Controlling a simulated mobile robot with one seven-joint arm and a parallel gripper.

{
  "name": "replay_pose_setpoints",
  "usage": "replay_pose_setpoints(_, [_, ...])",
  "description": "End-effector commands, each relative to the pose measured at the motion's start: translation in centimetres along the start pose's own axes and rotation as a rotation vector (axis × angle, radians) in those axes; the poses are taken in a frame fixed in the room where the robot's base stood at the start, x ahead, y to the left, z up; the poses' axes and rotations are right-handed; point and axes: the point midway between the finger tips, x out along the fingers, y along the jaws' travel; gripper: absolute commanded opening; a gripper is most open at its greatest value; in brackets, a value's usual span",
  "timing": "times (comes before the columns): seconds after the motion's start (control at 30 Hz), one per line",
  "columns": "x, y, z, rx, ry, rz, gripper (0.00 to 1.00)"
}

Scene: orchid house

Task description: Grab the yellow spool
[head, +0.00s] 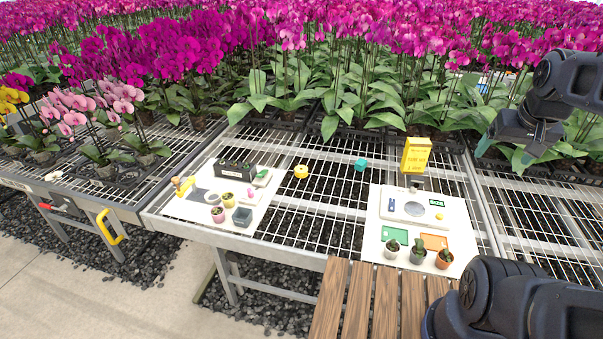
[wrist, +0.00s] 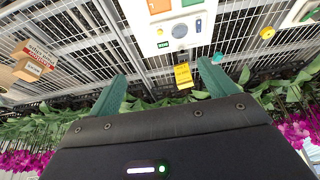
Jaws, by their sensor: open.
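The yellow spool (head: 301,171) is a small, short yellow round piece on the wire mesh bench, between the two white boards in the head view. It also shows at the upper right of the wrist view (wrist: 267,32). My gripper (head: 505,153) is at the upper right of the head view, raised above the bench and well apart from the spool. In the wrist view its two green fingers (wrist: 163,70) are spread wide with nothing between them.
A teal block (head: 361,165) lies right of the spool. The left board (head: 240,224) holds small pots and a black tray. The right board (head: 372,236) bears a scale, cards and potted plants; a yellow sign (head: 415,155) stands behind. Orchids crowd the back.

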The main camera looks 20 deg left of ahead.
Motion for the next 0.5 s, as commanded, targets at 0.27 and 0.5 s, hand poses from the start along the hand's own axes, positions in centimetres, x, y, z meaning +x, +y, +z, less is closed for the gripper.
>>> replay_pose_setpoints(0.27, [0.0,0.0,-0.1,-0.001,0.0,0.0,0.83])
replay_pose_setpoints(0.5, [-0.1,-1.0,-3.3,-0.076,-0.022,-0.009,0.83])
